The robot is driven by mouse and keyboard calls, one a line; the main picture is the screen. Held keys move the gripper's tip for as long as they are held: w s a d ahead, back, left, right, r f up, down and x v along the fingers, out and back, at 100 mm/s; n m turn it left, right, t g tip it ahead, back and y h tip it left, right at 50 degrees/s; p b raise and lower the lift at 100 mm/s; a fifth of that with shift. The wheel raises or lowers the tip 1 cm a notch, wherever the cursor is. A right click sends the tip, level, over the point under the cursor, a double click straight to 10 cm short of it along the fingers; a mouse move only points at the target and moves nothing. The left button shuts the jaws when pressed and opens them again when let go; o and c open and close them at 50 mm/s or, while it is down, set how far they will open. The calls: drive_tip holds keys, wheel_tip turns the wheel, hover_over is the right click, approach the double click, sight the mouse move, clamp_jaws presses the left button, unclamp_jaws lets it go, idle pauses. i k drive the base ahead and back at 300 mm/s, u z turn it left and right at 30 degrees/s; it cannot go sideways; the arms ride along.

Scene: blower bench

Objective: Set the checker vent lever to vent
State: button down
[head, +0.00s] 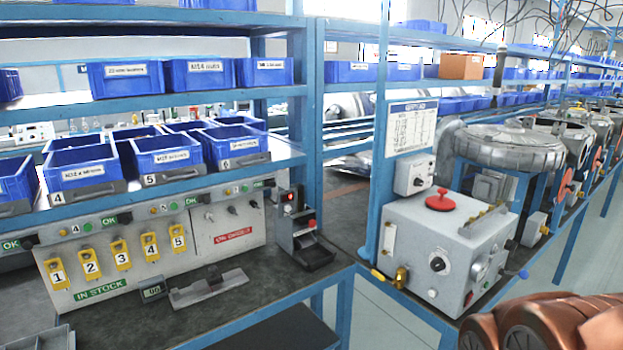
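The checker appears to be the light grey box (400,232) on the bench at the right, with a red knob (440,201) on top. A black round knob (437,263) sits on its front. A yellow handle (379,275) sticks out low at its left, near a brass fitting (401,278). A small blue-tipped lever (522,274) shows at its right side. I cannot tell which of these is the vent lever, nor read any vent marking. My gripper is not in view; only copper-coloured arm parts show at the lower right.
A small box with a dial (413,177) and a sign (411,127) are on the blue post behind the checker. A large grey blower housing (505,148) stands behind it. At left are a panel with numbered yellow tags (122,255), a black device (303,236) and blue bins (166,155).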

sight(524, 275)
drive_tip(key=z, duration=1.15)
drive_tip(key=k, duration=0.55)
drive_tip(key=u, duration=1.05)
drive_tip(key=i, duration=1.75)
drive_tip(key=z, duration=1)
